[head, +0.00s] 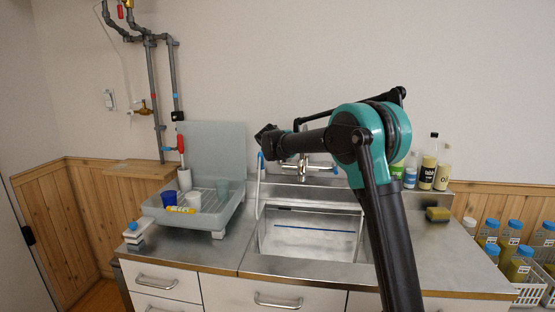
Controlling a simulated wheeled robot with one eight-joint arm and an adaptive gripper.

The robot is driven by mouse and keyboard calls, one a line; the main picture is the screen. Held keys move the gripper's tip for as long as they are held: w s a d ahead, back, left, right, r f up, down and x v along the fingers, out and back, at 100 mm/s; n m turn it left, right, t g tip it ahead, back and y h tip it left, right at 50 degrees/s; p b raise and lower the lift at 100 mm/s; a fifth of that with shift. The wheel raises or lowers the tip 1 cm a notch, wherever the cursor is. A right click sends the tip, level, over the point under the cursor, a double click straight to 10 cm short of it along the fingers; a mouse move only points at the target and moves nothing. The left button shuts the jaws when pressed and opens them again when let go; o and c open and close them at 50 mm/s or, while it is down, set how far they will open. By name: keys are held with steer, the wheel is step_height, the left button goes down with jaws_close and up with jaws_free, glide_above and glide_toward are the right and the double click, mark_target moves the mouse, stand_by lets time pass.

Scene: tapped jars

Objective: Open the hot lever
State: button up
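A metal mixer tap (302,166) stands behind the sink, partly covered by my arm. A lever with a blue mark (335,170) shows on its right side. A short metal part shows on its left side, but no red mark can be made out there, so I cannot tell for sure which is the hot lever. My gripper (265,138) is dark and small in the picture, up and left of the tap and apart from it. It points left, and its fingers are too dark and small to tell whether they are open.
The steel sink (310,237) is below the tap. A drying rack (216,212) with cups stands left, beside a thin upright white piece with a blue top (260,160). Bottles (428,170) and a sponge (438,214) stand right. Pipes (153,90) run up the left wall.

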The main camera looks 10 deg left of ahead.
steer(key=v, duration=1.2)
